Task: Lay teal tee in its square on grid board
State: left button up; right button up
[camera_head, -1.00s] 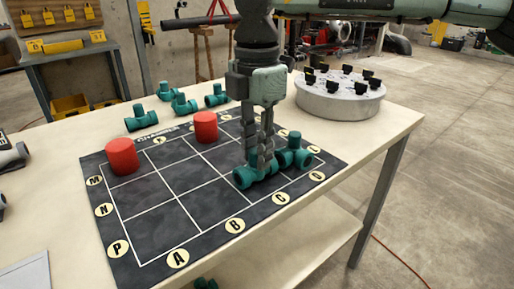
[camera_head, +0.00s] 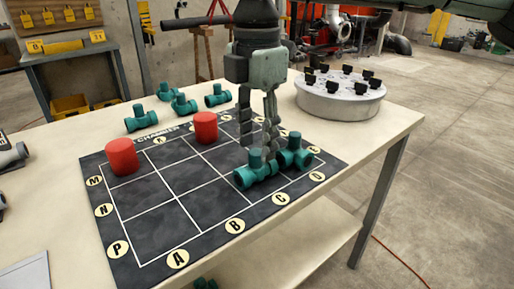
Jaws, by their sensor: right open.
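A teal tee (camera_head: 256,175) lies on the right part of the dark grid board (camera_head: 128,212), branch pointing up. A second teal tee (camera_head: 295,156) stands close behind it to the right, also on the board. My right gripper (camera_head: 259,147) is above the nearer tee, fingers parted and pointing down. Its fingertips are just above or behind that tee's branch; the exact gap is unclear. The board has white lines and round letter labels. Several other teal tees (camera_head: 141,120) lie on the table behind the board. My left gripper does not show.
Two red cylinders stand on the board, one at the left (camera_head: 121,157) and one at the back (camera_head: 205,128). A round grey stand with black clips (camera_head: 340,97) is at the back right of the table (camera_head: 372,137). The front right board squares are mostly bare.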

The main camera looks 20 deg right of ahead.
aim_at(257, 150)
notch_tip(257, 150, up, 10)
jog(key=shift+f, duration=0.2)
